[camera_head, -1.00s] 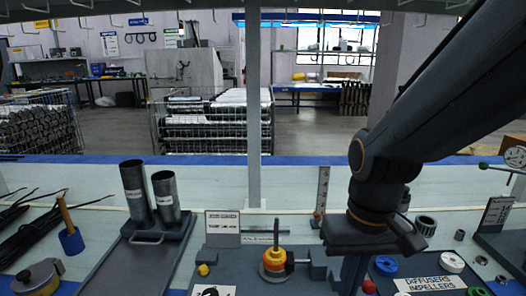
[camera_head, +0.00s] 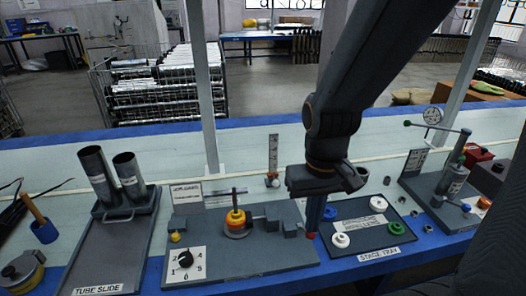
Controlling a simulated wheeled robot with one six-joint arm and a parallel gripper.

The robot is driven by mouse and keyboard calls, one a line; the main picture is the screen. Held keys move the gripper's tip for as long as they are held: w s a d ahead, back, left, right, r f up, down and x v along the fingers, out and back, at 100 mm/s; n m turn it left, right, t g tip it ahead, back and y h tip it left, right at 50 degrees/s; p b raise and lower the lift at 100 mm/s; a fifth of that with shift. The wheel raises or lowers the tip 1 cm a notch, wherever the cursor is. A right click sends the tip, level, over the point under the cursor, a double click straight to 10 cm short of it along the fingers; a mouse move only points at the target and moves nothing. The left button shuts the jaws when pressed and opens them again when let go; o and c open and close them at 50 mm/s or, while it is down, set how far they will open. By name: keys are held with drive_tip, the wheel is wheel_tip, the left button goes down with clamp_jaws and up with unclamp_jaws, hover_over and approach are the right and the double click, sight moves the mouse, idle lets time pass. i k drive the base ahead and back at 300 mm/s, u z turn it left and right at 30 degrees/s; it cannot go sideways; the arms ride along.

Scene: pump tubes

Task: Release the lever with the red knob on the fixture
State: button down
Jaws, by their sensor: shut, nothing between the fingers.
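The fixture (camera_head: 215,262) is a dark grey plate with a yellow and orange stacked part on a spindle (camera_head: 236,222) and grey blocks to its right. A small red knob (camera_head: 311,236) shows at the fixture's right edge, just below my gripper. Its lever is mostly hidden. My gripper (camera_head: 314,222) points down, shut and empty, its tips at or very close to the red knob. I cannot tell whether they touch it.
The stage tray (camera_head: 372,251) with white, green and blue parts is right of the fixture. The tube slide (camera_head: 105,255) with two upright tubes stands left. A gauge stand (camera_head: 440,195) is at the far right. A ruler (camera_head: 272,155) stands behind the fixture.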

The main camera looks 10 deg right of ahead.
sight(311, 236)
drive_tip(key=z, duration=1.85)
drive_tip(key=k, duration=1.35)
drive_tip(key=u, duration=1.75)
drive_tip(key=i, duration=0.5)
drive_tip(key=z, duration=0.05)
